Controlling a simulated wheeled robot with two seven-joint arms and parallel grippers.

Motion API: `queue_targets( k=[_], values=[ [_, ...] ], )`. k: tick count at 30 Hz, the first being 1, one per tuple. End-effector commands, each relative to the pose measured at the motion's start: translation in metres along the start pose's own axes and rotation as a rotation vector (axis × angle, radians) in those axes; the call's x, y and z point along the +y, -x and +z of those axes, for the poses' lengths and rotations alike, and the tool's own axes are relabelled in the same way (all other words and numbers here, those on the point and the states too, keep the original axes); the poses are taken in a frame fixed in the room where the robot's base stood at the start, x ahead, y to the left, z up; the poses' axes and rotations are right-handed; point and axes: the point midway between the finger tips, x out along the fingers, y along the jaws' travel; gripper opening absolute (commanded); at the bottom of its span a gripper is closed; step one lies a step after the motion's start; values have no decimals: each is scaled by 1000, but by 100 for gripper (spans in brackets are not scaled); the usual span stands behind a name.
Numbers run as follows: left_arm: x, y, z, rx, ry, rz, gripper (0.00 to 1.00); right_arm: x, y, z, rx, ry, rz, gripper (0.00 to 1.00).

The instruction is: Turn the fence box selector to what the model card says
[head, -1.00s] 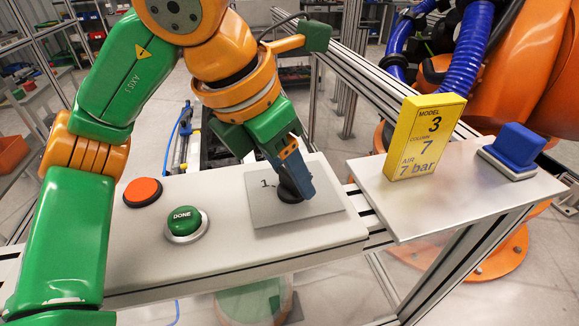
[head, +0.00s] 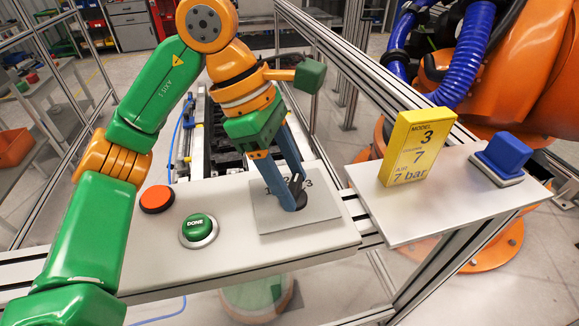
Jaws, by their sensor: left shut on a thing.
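The selector is a black knob (head: 299,187) on a grey plate (head: 322,208) on top of the pale fence box (head: 338,236). A "3" shows at the right of the plate's printed numbers; the others are mostly hidden behind the fingers. My left gripper (head: 291,203) points down and is shut on the knob, one blue finger on either side. My right gripper is not in view.
A green DONE button (head: 198,227) and a red-orange button (head: 157,199) sit on the box left of the plate. A blue block (head: 505,155) on a pale base is right of the card. An aluminium rail (head: 340,60) runs behind the box.

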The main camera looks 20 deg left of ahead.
Motion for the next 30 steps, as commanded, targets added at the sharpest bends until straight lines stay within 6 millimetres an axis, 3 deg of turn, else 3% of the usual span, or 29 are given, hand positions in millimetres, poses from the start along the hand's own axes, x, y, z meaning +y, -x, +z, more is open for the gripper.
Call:
queue_targets(
  k=[13,30],
  values=[
    [2,2,1,-1,-261,-108,2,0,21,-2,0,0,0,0],
    [2,0,0,1,-334,-137,2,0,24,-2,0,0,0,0]
  ],
)
